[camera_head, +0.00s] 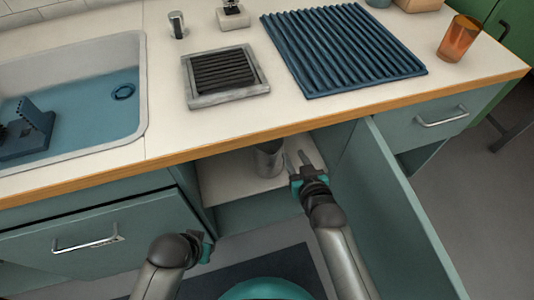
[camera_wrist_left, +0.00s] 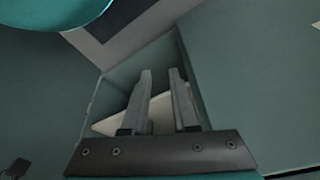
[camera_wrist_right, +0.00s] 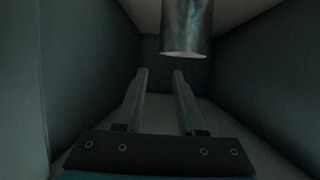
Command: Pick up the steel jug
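The steel jug (camera_head: 269,160) stands on the pale floor of the open cabinet under the counter. Its upper part is close under the counter edge. In the right wrist view the jug (camera_wrist_right: 186,28) shows as a shiny metal cylinder at the top, beyond the fingertips. My right gripper (camera_head: 296,160) is open and empty at the cabinet opening, just right of the jug and apart from it. Its fingers also show spread in the right wrist view (camera_wrist_right: 160,80). My left gripper (camera_wrist_left: 160,80) is open and empty; in the head view it is low, in front of the drawers, fingers mostly hidden.
The cabinet door (camera_head: 390,210) stands open to the right of my right arm. The counter edge (camera_head: 220,146) runs above the opening. On the counter are a sink (camera_head: 130,110), a grated tray (camera_head: 262,82), a blue ribbed mat (camera_head: 340,50) and an orange cup (camera_head: 459,40).

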